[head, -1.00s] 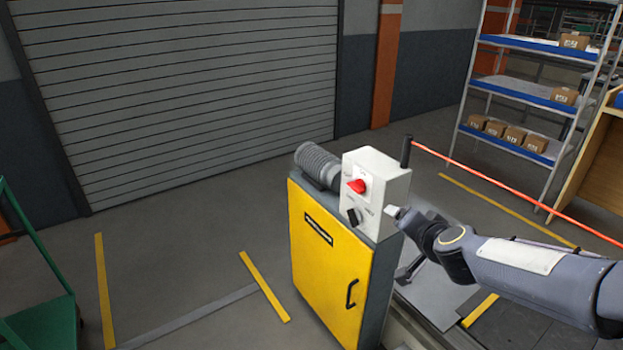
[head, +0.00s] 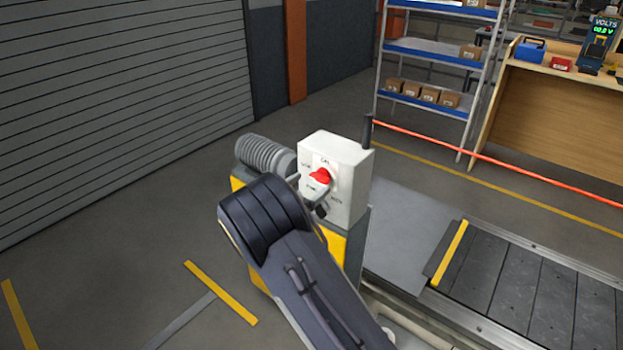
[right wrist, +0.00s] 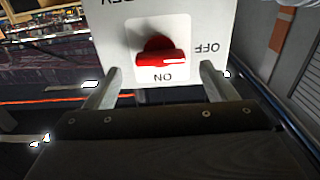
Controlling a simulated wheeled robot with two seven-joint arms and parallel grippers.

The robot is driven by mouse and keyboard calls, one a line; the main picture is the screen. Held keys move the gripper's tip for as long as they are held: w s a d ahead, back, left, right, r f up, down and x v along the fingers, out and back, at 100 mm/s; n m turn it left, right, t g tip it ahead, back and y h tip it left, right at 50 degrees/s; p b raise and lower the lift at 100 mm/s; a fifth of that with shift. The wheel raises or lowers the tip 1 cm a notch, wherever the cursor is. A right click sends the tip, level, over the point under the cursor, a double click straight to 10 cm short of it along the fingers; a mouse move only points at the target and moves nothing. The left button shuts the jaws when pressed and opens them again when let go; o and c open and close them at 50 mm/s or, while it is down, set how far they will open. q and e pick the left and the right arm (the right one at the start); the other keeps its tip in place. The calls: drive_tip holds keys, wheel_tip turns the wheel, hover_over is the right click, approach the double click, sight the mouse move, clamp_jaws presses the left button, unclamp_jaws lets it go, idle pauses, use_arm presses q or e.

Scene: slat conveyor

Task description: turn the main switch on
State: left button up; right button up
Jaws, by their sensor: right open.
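The main switch is a red knob (head: 320,177) on the front of a white control box (head: 349,163). In the right wrist view the red knob (right wrist: 160,52) shows on its white plate, upside down. My right gripper (head: 310,186) is at the box front by the knob. In the right wrist view my right gripper (right wrist: 157,76) is open and empty, one finger to each side of the knob. Whether the fingers touch the box is unclear. My left gripper is out of view.
A black knob (head: 321,211) sits below the red one, partly hidden. The box stands on a yellow cabinet (head: 335,244), largely behind my arm. A motor (head: 264,155) is to the left, the slat conveyor (head: 520,285) to the right. A red barrier line (head: 480,164) runs behind.

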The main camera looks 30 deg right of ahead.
sight(317, 180)
drive_tip(key=shift+x, duration=1.75)
drive_tip(key=c, duration=1)
